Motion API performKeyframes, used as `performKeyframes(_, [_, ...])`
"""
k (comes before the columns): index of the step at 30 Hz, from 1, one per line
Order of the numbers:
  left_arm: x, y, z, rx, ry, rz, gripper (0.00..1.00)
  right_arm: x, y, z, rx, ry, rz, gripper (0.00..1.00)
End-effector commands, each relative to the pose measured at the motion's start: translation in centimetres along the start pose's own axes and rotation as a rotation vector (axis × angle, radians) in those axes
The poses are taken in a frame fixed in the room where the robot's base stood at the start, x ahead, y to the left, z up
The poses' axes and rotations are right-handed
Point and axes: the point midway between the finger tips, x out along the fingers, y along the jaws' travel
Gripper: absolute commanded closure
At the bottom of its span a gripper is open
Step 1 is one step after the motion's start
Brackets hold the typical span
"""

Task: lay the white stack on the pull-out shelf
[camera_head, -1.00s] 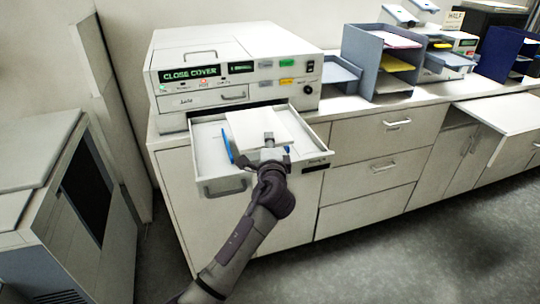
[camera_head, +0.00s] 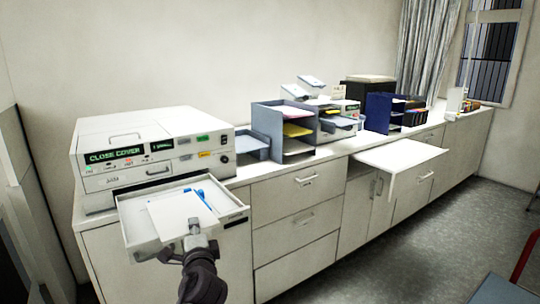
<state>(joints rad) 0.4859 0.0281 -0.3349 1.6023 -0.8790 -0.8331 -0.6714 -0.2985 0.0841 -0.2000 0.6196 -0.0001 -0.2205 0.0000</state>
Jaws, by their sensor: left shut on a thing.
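The white stack (camera_head: 172,217) is a flat pale block of sheets over the open drawer (camera_head: 129,236) of the machine at the left. My left gripper (camera_head: 196,238) is shut on its near edge. I cannot tell whether the stack touches the drawer floor or is held just above it. The pull-out shelf (camera_head: 400,158) is a bare white board jutting from the counter, to the right of the drawer. My right gripper is not in view.
A white machine (camera_head: 150,150) reading "CLOSE COVER" stands above the drawer. Blue items (camera_head: 200,195) lie beside the stack. Grey-blue trays (camera_head: 283,130) and a dark blue organizer (camera_head: 380,112) stand along the counter. Floor (camera_head: 400,240) is clear before the cabinets.

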Motion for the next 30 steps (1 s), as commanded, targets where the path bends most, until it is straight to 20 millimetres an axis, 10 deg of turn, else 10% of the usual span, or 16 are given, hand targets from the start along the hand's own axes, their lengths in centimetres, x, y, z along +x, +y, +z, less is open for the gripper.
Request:
performKeyframes(16, [-7.9,2.4,2.7,0.003,0.084,0.0,1.0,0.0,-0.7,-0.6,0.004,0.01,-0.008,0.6])
performKeyframes(30, [-23.5,7.2,7.8,0.003,0.252,0.007,1.0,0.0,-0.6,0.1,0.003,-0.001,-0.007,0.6])
